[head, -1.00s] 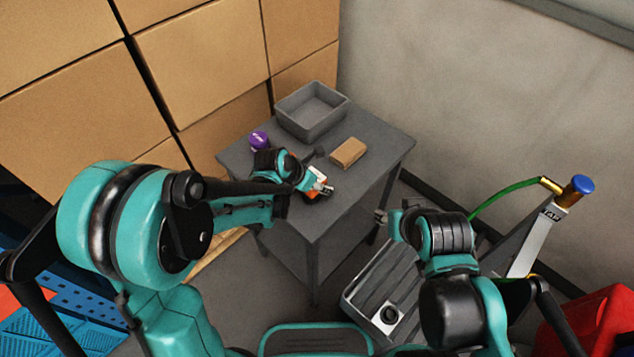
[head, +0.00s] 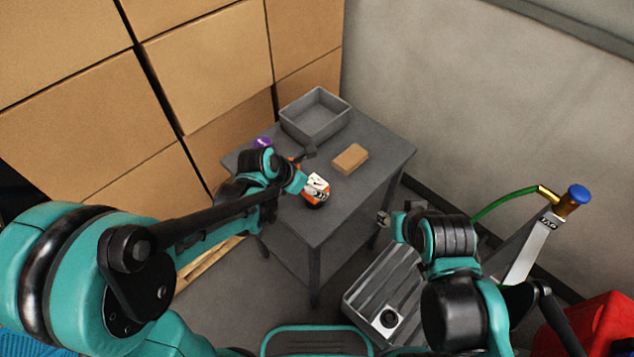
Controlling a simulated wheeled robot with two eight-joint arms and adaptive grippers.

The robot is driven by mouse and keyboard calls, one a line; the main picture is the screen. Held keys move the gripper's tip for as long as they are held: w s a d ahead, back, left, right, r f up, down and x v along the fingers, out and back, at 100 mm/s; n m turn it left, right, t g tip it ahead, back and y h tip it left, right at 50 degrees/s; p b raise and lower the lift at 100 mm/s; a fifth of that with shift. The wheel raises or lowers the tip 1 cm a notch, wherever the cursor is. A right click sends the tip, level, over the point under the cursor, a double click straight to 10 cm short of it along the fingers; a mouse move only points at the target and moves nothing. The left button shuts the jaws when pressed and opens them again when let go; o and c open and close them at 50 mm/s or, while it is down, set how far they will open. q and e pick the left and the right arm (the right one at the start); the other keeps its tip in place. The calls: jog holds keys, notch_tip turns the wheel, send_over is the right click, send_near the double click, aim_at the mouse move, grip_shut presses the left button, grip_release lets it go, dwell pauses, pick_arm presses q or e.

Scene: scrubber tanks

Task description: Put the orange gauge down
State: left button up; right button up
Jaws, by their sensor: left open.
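The orange gauge (head: 316,188), with a white face or label and a dark base, sits on the grey table (head: 350,205) near its front middle. My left gripper (head: 304,172) is open just left of and behind the gauge. One dark finger shows beyond the gauge; the other is partly hidden, and I cannot tell whether either touches it. My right gripper (head: 384,218) is off the table's right front side, apart from the gauge; its jaws are too small to read.
On the table are a grey bin (head: 316,118) at the back, a tan block (head: 350,158) and a purple item (head: 262,142) partly behind my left arm. Cardboard boxes (head: 205,65) stand behind the table.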

pick_arm(q)
jog(key=s+a+r+m+t+y, duration=0.1)
jog(key=s+a+r+m, duration=0.2)
jog(key=m, duration=0.6)
jog(key=s+a+r+m+y, duration=0.2)
jog(key=s+a+r+m, duration=0.2)
jog(key=s+a+m, duration=0.3)
jog(key=s+a+r+m+t+y+p, duration=0.1)
jog(key=s+a+r+m, duration=0.2)
jog(key=m, duration=0.8)
jog(key=s+a, duration=0.2)
jog(key=a, duration=0.1)
jog(key=shift+s+a+r+t+y, duration=0.15)
jog(key=shift+r+t+y, duration=0.1)
jog(key=shift+t+y, duration=0.05)
notch_tip(320, 180, down, 2)
jog(key=shift+f+b, duration=0.25)
jog(key=shift+b, duration=0.9)
